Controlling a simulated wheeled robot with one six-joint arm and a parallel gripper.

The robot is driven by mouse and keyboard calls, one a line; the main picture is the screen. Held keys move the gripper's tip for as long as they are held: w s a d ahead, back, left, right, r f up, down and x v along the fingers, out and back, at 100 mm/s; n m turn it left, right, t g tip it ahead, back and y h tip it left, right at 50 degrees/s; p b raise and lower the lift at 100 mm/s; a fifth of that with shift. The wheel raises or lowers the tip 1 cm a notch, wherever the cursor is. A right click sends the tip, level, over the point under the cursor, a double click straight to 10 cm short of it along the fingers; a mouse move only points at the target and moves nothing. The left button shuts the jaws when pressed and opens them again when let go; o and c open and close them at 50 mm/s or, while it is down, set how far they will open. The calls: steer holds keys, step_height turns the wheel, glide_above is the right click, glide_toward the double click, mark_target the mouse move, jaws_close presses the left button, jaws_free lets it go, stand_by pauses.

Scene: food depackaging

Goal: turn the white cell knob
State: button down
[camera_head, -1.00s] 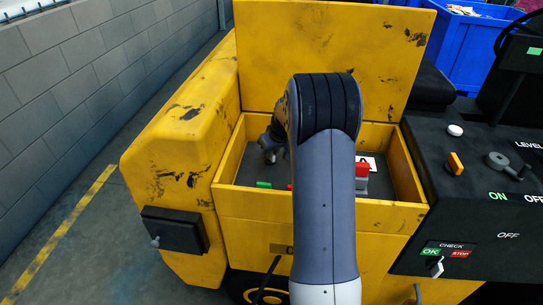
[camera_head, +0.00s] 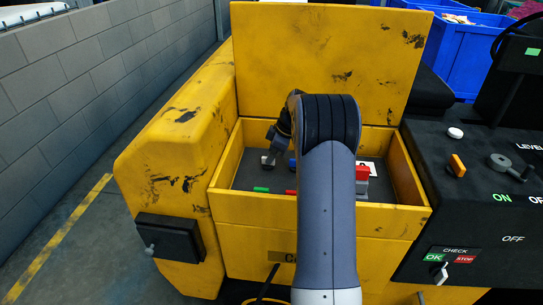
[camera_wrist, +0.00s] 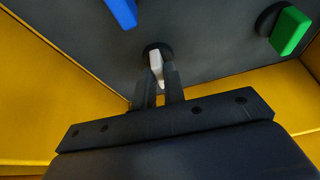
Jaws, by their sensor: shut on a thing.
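The white cell knob (camera_wrist: 156,64) is a narrow white bar on a dark round base, on the grey floor of the open yellow compartment. In the wrist view it stands between the two fingertips of my gripper (camera_wrist: 160,78), which is shut on it. The fingers hide part of its lower end. In the head view my gripper (camera_head: 268,159) reaches down into the left rear part of the compartment, and the knob is hardly distinguishable there.
A green knob (camera_wrist: 290,31) and a blue knob (camera_wrist: 122,11) sit nearby on the same floor. A red block (camera_head: 362,173) stands right of my arm. Yellow walls (camera_head: 226,165) enclose the compartment, and the raised lid (camera_head: 330,50) stands behind.

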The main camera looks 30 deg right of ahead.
steer(key=shift+n, duration=0.4)
steer(key=c, duration=1.5)
jaws_free()
steer(key=v, duration=1)
steer(key=shift+w+d+r+p, duration=0.1)
steer(key=shift+d+r+p, duration=0.1)
steer(key=shift+r+p, duration=0.15)
